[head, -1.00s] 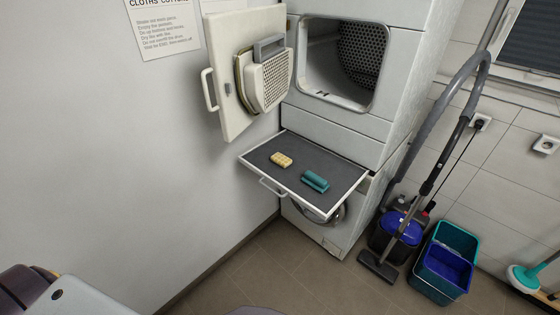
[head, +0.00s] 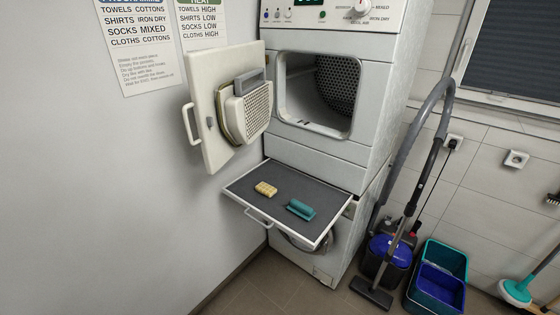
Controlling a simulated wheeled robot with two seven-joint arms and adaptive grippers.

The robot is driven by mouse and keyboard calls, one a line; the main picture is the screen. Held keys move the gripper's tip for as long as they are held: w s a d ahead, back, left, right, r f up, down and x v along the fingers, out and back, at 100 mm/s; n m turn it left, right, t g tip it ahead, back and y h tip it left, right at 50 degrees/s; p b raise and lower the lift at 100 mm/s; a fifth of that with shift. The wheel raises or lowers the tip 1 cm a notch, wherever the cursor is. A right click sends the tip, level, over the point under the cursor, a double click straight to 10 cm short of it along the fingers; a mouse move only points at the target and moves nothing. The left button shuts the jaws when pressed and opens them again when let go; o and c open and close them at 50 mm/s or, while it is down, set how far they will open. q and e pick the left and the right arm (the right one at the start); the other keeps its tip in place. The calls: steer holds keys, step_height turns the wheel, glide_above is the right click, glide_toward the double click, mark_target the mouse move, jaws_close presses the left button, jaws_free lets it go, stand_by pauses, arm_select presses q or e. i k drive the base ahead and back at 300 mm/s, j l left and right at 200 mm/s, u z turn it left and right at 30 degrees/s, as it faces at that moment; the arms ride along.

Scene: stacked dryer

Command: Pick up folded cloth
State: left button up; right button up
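On the dark pull-out shelf (head: 252,187) between the stacked machines lie two small items. One is a yellow item (head: 266,189) on the left, like a sponge or small folded cloth. The other is a teal item (head: 301,209) on the right, shaped like a rolled or folded cloth or a brush; I cannot tell which. They lie apart from each other. Neither of my grippers shows in the head view.
The dryer (head: 335,125) above the shelf has its door (head: 228,110) swung open to the left. A vacuum cleaner (head: 390,252) and a teal bucket with a blue insert (head: 438,280) stand on the floor at the right. Wall notices (head: 140,45) hang at the upper left.

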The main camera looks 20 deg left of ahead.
mark_target(267, 190)
steer(key=i+l+u, duration=0.75)
steer(key=l, duration=0.2)
steer(key=l+u, duration=0.3)
steer(key=i+l+u, duration=0.25)
steer(key=l, duration=0.3)
steer(key=l+u, duration=0.25)
steer(key=l, duration=0.15)
steer(key=l+u, duration=0.25)
steer(key=l, duration=0.25)
